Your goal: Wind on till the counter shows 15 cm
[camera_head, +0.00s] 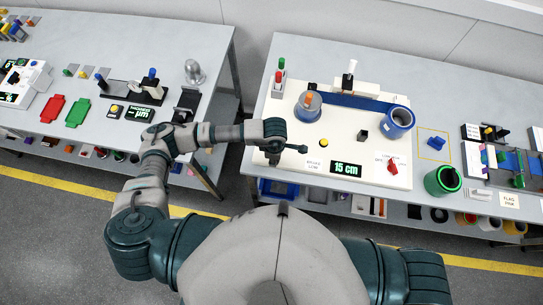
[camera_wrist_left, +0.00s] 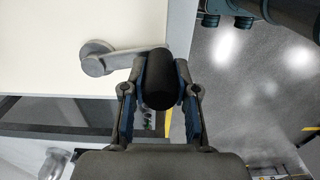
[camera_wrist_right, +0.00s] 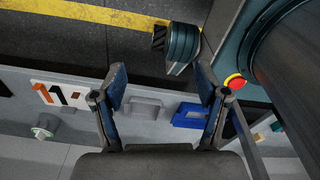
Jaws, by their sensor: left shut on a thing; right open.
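The counter (camera_head: 346,169) on the white board (camera_head: 300,180) reads 15 cm in green. In the left wrist view a grey crank arm (camera_wrist_left: 125,61) runs from its hub to a black handle (camera_wrist_left: 158,80). My left gripper (camera_wrist_left: 161,92) is shut around that handle, near the board's edge. In the head view my left gripper (camera_head: 273,155) is over the board's front left corner, mostly hidden by my wrist. A blue band (camera_head: 350,100) runs between a spool with an orange top (camera_head: 308,106) and a blue spool (camera_head: 398,121). My right gripper (camera_wrist_right: 162,82) is open and empty.
A green-rimmed pot (camera_head: 442,181) stands to the right.

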